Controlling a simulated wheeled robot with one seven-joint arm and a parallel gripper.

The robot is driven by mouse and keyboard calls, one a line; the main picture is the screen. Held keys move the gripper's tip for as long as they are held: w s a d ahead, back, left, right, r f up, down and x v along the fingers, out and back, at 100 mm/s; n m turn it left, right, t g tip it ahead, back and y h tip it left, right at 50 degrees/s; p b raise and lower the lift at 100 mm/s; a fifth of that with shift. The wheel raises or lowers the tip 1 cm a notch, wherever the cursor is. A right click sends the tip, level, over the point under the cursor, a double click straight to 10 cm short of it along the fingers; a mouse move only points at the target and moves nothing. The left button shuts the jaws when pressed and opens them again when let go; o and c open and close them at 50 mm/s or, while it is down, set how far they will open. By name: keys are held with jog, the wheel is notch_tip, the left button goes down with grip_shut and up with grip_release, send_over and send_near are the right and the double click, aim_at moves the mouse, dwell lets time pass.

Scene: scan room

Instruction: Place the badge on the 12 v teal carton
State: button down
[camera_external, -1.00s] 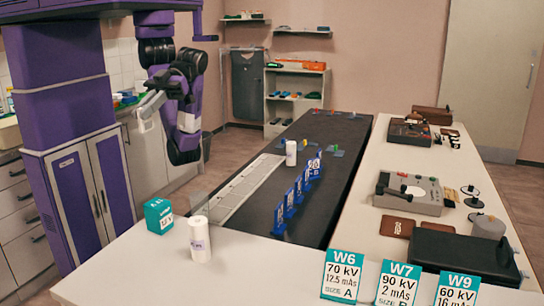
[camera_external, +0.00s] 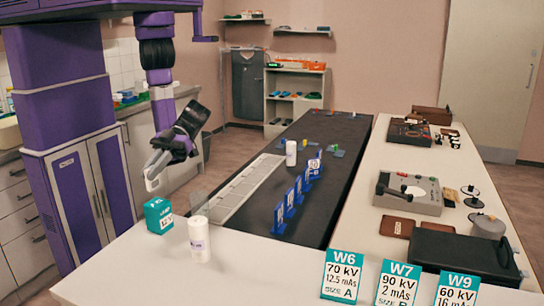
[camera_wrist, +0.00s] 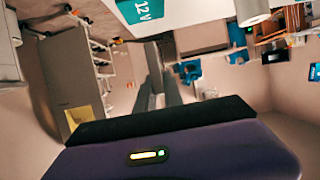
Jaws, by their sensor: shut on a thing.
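The 12 V teal carton (camera_external: 158,215) stands upright at the near left corner of the white counter, with its teal faces and white label showing. In the wrist view its teal 12V face (camera_wrist: 145,10) is at the top edge, partly cut off. My gripper (camera_external: 153,178) points down, just above and slightly left of the carton, apart from it. It is shut on a small pale thing, taken as the badge (camera_external: 152,184), at its fingertips. In the wrist view my gripper's fingers (camera_wrist: 157,88) are close together in the middle, and the badge cannot be made out there.
Several blue numbered stands (camera_external: 290,205) line the dark table. Teal cards W6 (camera_external: 342,276), W7 and W9 stand at the front. Bare counter lies around the carton's front.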

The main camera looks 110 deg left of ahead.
aim_at(159, 179)
jog(key=shift+f, duration=2.1)
jog(key=shift+f, duration=0.1)
jog(key=shift+f, duration=0.15)
jog(key=c, duration=1.5)
grip_release()
jog(key=shift+o, duration=0.2)
